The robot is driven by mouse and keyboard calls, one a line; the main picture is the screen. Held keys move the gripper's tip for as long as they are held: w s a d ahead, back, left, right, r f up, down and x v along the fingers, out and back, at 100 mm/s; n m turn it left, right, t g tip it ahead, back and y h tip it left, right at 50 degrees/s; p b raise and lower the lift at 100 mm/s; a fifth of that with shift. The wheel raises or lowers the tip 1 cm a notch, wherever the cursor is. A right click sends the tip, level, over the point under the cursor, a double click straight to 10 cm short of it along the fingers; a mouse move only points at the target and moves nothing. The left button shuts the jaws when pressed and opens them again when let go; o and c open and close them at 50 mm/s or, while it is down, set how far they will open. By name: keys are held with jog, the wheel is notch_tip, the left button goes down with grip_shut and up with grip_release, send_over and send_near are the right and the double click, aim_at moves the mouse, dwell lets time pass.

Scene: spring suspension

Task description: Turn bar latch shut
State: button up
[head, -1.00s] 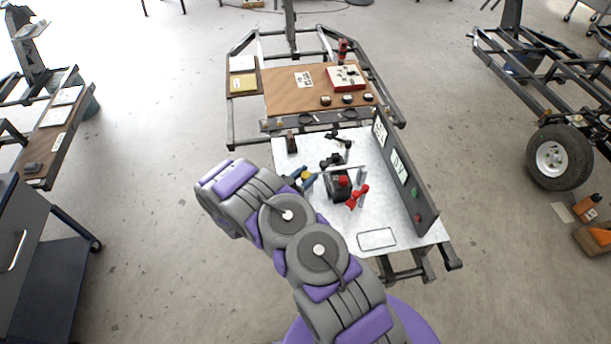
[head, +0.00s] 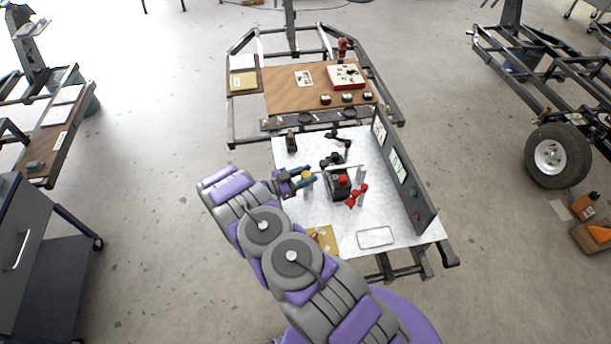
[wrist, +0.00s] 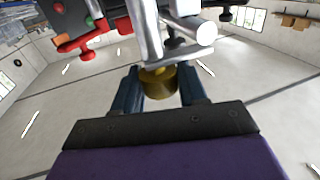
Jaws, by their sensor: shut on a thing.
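My gripper (head: 303,181) has blue fingers and is at the left side of the small dark clamp unit (head: 340,189) on the white worktop. In the wrist view my gripper (wrist: 160,88) is shut on a brass knob (wrist: 159,84), with one finger on each side. The knob also shows as a yellow spot in the head view (head: 306,173). A silver bar (wrist: 150,35) stands just beyond the knob; whether they are joined is unclear. In the head view a pale bar (head: 347,167) crosses above the unit. Which part is the bar latch is hard to tell.
A red handle (head: 357,196) stands right of the unit. An upright dark panel (head: 406,175) with buttons edges the worktop (head: 345,222) on the right. A yellow sheet (head: 322,240) lies at the front beside my arm. A brown board (head: 290,97) is behind.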

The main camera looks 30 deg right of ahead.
jog(key=shift+a, duration=0.1)
jog(key=o, duration=0.9)
jog(key=shift+o, duration=0.2)
jog(key=shift+a, duration=0.15)
jog(key=a+p, duration=0.2)
jog(key=a, duration=1.5)
jog(key=shift+w+a, duration=0.15)
jog(key=shift+w, duration=0.2)
